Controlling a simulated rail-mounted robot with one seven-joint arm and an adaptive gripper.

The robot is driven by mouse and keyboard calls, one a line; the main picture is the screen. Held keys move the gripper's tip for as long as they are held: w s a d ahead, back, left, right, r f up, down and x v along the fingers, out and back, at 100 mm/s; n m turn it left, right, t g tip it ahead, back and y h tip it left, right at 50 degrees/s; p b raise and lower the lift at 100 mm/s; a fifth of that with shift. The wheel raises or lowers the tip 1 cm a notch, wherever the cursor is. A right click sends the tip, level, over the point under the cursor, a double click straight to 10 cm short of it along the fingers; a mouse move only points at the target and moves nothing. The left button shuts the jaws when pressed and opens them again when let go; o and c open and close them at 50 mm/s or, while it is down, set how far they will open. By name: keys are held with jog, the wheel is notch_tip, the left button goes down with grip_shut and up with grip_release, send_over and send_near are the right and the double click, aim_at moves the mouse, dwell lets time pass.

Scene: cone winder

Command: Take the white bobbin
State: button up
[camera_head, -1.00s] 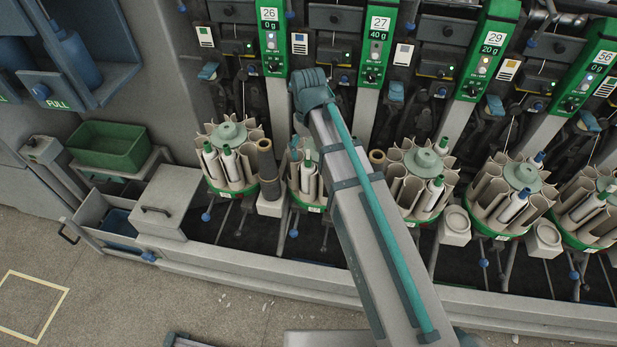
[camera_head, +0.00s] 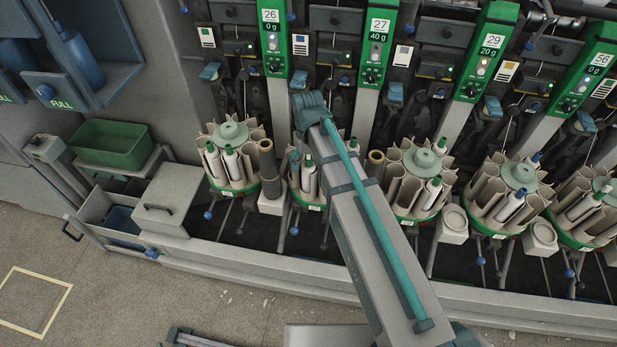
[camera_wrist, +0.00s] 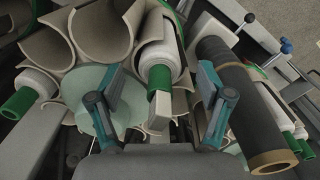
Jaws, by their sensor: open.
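In the wrist view a white bobbin (camera_wrist: 155,58) with a green tip lies in a grey fan-shaped holder of the magazine. My gripper (camera_wrist: 160,92) is open, with one finger on each side of that bobbin's green tip. The fingers look apart from it, and a small light block sits just below the tip. Another white bobbin (camera_wrist: 38,84) with a green tip lies to the left, outside the fingers. In the head view a white bobbin (camera_head: 308,178) shows in the magazine under panel 27, partly hidden by my arm.
A dark tube (camera_wrist: 238,95) stands close beside the right finger; it also shows in the head view (camera_head: 268,165). Neighbouring magazines (camera_head: 231,133) with bobbins stand left and right. A green bin (camera_head: 108,145) is at the left.

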jog(key=c, duration=1.1)
jog(key=shift+r, duration=0.15)
